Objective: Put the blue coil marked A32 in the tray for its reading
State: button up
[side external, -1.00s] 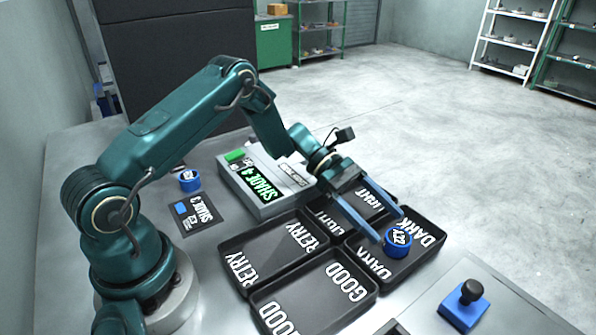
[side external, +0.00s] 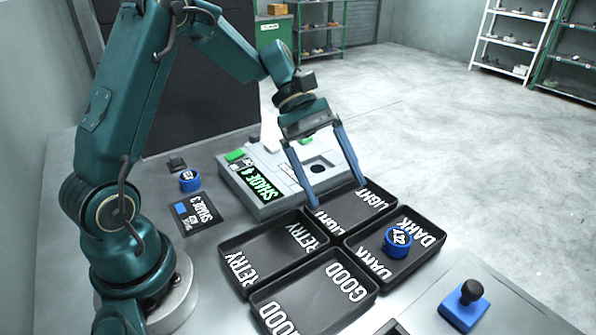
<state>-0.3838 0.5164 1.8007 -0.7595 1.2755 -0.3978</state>
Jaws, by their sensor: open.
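A blue coil (side external: 397,243) with a white marked top lies in the DARK tray (side external: 431,252); its marking is too small to read surely. My gripper (side external: 340,195) is open and empty above the LIGHT tray (side external: 338,222), apart from both coils. The grey meter box (side external: 264,206) has a screen reading SHADE 4.
The RETRY tray (side external: 262,262) and GOOD tray (side external: 318,294) stand in front of the LIGHT and DARK trays. A blue block with a black knob (side external: 464,305) is at the right front.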

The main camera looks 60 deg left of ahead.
jog(key=s+a+r+m+t+y, duration=0.1)
jog(key=s+r+m+t+y, duration=0.1)
jog(key=s+m+y, duration=0.2)
jog(key=s+a+r+m+t+y, duration=0.1)
jog(key=s+r+m+t+y, duration=0.1)
jog(key=s+m+y, duration=0.3)
jog(key=shift+s+a+m+t, duration=0.15)
jog(key=shift+s+m+t, duration=0.55)
jog(key=shift+s+m, duration=1.75)
jog(key=shift+s, duration=0.1)
